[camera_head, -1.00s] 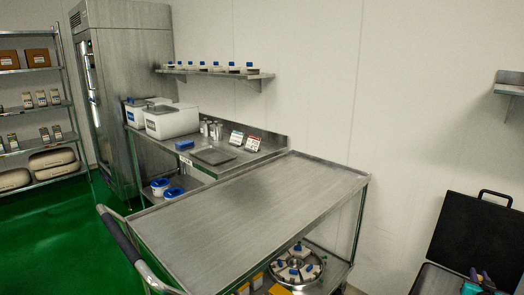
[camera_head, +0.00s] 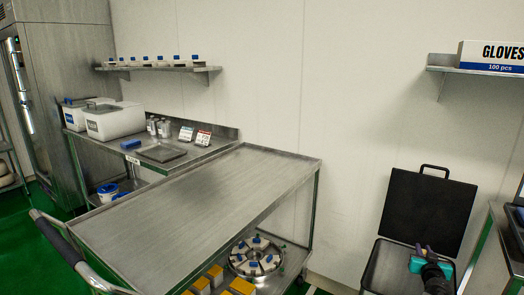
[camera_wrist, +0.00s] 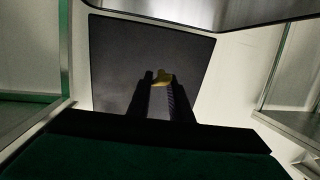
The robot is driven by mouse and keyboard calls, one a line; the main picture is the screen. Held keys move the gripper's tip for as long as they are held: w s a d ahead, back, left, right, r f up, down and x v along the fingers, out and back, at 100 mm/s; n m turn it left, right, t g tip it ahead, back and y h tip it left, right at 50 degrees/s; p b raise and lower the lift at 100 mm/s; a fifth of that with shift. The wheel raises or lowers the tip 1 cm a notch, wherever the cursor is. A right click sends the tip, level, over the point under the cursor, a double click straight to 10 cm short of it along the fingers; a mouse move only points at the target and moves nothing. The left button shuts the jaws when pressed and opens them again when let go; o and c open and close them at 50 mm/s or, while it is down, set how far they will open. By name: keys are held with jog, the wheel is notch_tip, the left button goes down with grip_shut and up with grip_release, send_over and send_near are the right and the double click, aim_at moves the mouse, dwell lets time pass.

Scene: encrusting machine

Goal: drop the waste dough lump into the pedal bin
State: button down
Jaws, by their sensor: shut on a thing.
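My gripper (camera_wrist: 162,88) is shut on the waste dough lump (camera_wrist: 163,77), a small yellowish piece between the dark fingertips in the wrist view. What looks like the pedal bin (camera_head: 379,278) stands at the lower right of the head view, with its black lid (camera_head: 428,212) raised against the wall side. My gripper shows there too (camera_head: 424,250), in front of the lid and over the bin's opening. In the wrist view the lid (camera_wrist: 115,60) lies behind the fingers. The bin's inside is mostly hidden.
A steel trolley (camera_head: 180,205) fills the middle, with a tray of white pieces (camera_head: 255,258) on its lower shelf. A steel bench (camera_head: 505,225) edges in at the right. A wall shelf (camera_head: 465,68) holds a glove box (camera_head: 490,55). Floor between trolley and bin looks narrow.

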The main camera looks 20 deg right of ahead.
jog(key=shift+f+b, duration=1.4)
jog(key=shift+b, duration=0.3)
jog(key=c, duration=1.5)
grip_release()
jog(key=shift+s+a, duration=0.1)
jog(key=p+v, duration=0.1)
jog(key=v, duration=0.3)
jog(key=p+v, duration=0.2)
jog(key=v, duration=0.2)
jog(key=shift+s+r, duration=0.1)
jog(key=shift+r, duration=0.15)
jog(key=p+v, duration=0.2)
jog(key=p, duration=0.5)
jog(key=shift+s+a, duration=0.2)
